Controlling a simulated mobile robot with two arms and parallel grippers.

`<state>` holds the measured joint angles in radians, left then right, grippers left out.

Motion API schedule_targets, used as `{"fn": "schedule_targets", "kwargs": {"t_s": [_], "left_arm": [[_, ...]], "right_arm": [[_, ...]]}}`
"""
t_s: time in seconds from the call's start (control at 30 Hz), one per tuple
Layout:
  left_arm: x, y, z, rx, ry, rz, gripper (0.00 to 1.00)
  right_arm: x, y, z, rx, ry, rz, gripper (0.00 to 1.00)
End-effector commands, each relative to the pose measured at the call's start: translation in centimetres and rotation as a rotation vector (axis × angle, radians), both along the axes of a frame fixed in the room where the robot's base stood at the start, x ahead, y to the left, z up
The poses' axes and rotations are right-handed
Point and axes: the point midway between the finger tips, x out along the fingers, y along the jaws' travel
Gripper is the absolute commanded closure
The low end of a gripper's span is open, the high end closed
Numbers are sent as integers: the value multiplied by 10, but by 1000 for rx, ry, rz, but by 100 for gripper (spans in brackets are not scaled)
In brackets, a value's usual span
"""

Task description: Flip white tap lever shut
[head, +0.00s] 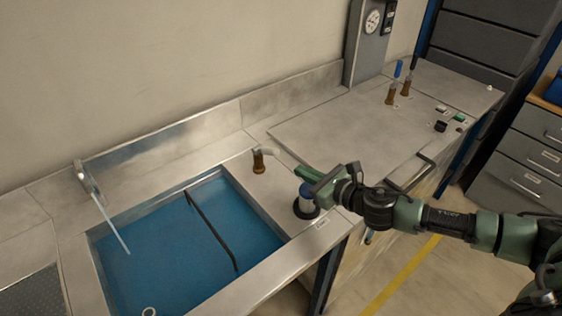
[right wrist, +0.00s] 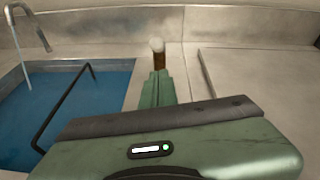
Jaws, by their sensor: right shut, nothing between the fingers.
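The white tap lever (head: 269,151) sits on a brass tap body (head: 259,166) at the back right corner of the sink. In the head view it points right, roughly towards my right gripper. In the right wrist view the lever (right wrist: 157,44) shows end-on as a pale knob above the brass body (right wrist: 160,59), just beyond my fingertips. My right gripper (head: 300,172) is shut and empty, a little to the right of the lever and apparently apart from it. The same green fingers show in the right wrist view (right wrist: 158,78). My left gripper is not in view.
A sink basin (head: 145,270) with blue water has a dark bent rod across it. A spout (head: 88,180) pours a pale stream. Taps with blue (head: 398,69) and black (head: 413,63) levers stand at the back right. The bench panel (head: 340,125) is clear.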

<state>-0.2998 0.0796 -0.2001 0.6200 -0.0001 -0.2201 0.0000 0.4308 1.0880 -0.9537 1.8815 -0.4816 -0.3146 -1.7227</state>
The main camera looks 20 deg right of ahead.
Motion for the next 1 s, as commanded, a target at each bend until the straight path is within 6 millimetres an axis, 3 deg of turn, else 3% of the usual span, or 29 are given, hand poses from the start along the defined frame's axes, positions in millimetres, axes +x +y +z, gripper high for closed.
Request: {"fn": "schedule_targets", "kwargs": {"t_s": [0.5, 0.7, 1.0], "left_arm": [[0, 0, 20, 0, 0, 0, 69], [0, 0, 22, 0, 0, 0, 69], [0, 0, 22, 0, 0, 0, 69]], "right_arm": [[71, 30, -21, 4, 0, -2, 100], [83, 35, -26, 2, 0, 1, 100], [85, 36, -27, 2, 1, -1, 100]]}}
